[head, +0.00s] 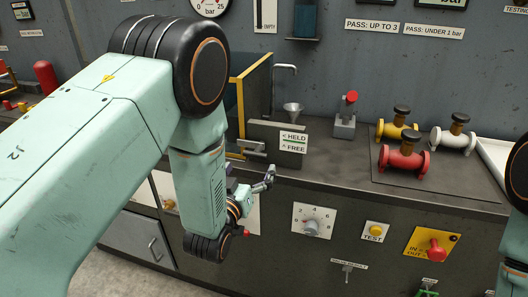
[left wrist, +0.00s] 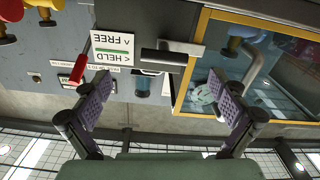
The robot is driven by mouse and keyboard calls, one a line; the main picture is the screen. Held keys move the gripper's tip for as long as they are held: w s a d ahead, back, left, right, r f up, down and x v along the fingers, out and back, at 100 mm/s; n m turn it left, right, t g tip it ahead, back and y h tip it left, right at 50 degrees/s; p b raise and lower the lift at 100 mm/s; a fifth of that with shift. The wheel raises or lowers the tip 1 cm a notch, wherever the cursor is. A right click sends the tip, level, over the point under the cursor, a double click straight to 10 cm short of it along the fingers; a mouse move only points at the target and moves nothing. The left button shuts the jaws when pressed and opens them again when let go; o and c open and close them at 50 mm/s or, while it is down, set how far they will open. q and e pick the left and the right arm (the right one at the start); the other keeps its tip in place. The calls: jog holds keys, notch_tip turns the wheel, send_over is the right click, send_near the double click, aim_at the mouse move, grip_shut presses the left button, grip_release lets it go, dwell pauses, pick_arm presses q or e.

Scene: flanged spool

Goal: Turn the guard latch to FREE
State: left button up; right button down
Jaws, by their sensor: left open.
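The guard latch (head: 252,148) is a grey bar on the plate (head: 262,133) beside the yellow-edged guard. In the left wrist view the latch (left wrist: 163,60) is a dark bar lying across the picture beside the HELD/FREE label (left wrist: 112,50), which appears upside down there. I cannot tell for sure which word the bar lines up with. My left gripper (head: 250,180) is open and empty, in front of the latch and apart from it. Its two fingers (left wrist: 165,112) are spread in the left wrist view. My right gripper is out of view.
The guard (head: 256,88) has a yellow frame and a clear panel. A dial (head: 312,226) and TEST button (head: 376,229) are on the bench front.

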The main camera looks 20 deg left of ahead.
aim_at(256, 156)
pick_arm(q)
jog(key=w, duration=0.5)
jog(key=shift+r+b, duration=0.1)
jog(key=shift+b, duration=0.2)
jog(key=shift+w+a, duration=0.2)
jog(key=shift+w, duration=0.85)
jog(key=shift+w+a, duration=0.25)
jog(key=shift+d, duration=0.5)
jog(key=shift+a, duration=0.35)
jog(key=c, duration=0.5)
jog(key=shift+d, duration=0.25)
jog(key=c, duration=0.4)
jog(key=shift+a, duration=0.15)
jog(key=c, duration=0.8)
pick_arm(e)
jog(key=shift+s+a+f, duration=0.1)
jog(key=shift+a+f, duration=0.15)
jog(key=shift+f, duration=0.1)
